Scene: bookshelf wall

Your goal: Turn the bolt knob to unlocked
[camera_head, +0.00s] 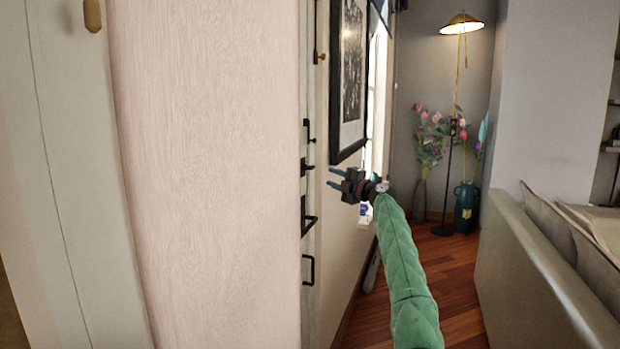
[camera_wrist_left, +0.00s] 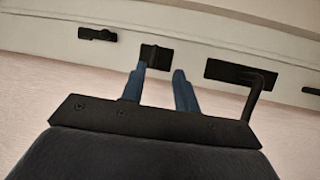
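The black bolt knob on its small plate (camera_head: 306,166) is on the edge of the pale door (camera_head: 210,170), in the middle of the head view. It also shows in the left wrist view (camera_wrist_left: 156,55), just beyond the fingertips and nearer the left-hand finger. Whether it is locked is too small to tell. My left gripper (camera_head: 334,178) is right of the knob in the head view, with a visible gap. Its two blue fingers are apart and empty, as the wrist view (camera_wrist_left: 159,72) also shows. My right gripper is not in view.
A black lever handle (camera_head: 309,219) sits below the knob, close to the fingers in the wrist view (camera_wrist_left: 255,88). More black hardware (camera_head: 309,270) is lower on the door. A framed picture (camera_head: 350,75) hangs behind.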

